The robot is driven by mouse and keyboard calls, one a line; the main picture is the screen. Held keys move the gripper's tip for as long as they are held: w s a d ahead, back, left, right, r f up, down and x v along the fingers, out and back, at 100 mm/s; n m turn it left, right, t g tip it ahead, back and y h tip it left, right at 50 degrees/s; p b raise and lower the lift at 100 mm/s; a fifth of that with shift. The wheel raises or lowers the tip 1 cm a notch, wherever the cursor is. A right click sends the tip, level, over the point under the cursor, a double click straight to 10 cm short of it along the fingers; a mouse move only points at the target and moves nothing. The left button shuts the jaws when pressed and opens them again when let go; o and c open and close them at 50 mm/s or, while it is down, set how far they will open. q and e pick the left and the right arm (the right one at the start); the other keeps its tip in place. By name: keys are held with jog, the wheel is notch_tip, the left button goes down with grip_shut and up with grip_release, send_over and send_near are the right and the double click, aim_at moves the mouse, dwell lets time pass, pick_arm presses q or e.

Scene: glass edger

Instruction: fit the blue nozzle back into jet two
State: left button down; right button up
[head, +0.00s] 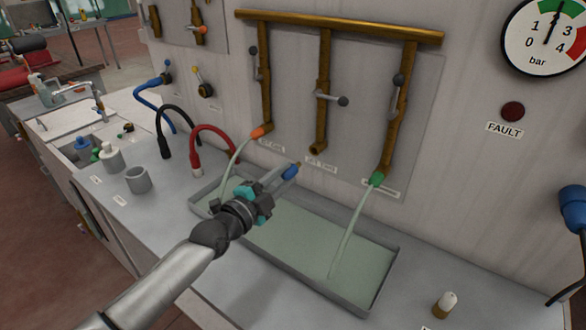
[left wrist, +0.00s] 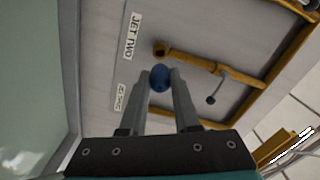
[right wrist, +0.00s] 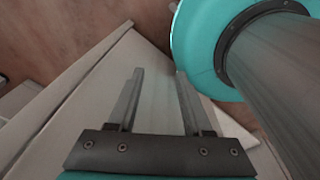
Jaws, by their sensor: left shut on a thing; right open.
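My left gripper (head: 287,174) is shut on the blue nozzle (head: 290,173) and holds it above the tray, a little below and left of jet two. The nozzle also shows between the fingers in the left wrist view (left wrist: 159,77). Jet two (head: 318,149) is the middle brass pipe, with a bare, open lower end; its mouth shows in the left wrist view (left wrist: 160,48), apart from the nozzle. Its label (head: 321,164) is on the wall. My right gripper (right wrist: 157,100) is open and empty, over a pale surface in the right wrist view.
The left pipe ends in an orange nozzle (head: 261,132) and the right pipe in a green nozzle (head: 377,178); both pour streams into the grey tray (head: 384,282). Blue, black and red (head: 215,130) hoses stand left. A grey cup (head: 138,180) and a small white-topped bottle (head: 446,304) stand on the counter.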

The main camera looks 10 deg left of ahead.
aim_at(297, 164)
pick_arm(q)
jog(key=shift+s+a, duration=0.1)
jog(key=shift+s, duration=0.05)
jog(key=shift+n, duration=0.4)
jog(key=b+x, duration=0.2)
jog(key=x, duration=0.2)
jog(key=shift+a+f, duration=0.1)
jog(key=shift+f, duration=0.05)
jog(key=shift+b+x, duration=0.5)
jog(key=shift+x, duration=0.5)
pick_arm(e)
jog(key=shift+s+a+f, duration=0.2)
jog(key=shift+s+f, duration=0.25)
jog(key=shift+f, duration=0.35)
jog(key=shift+s+a+f, duration=0.2)
jog(key=shift+s+f, duration=0.2)
jog(key=shift+f, duration=0.35)
jog(key=shift+r, duration=0.2)
pick_arm(q)
jog(key=shift+b+x, duration=1.05)
jog(key=shift+x, duration=0.45)
pick_arm(e)
jog(key=shift+s+f, duration=0.1)
jog(key=shift+f, duration=1.1)
pick_arm(q)
jog(key=c, duration=0.6)
grip_release()
jog(key=shift+o, duration=0.2)
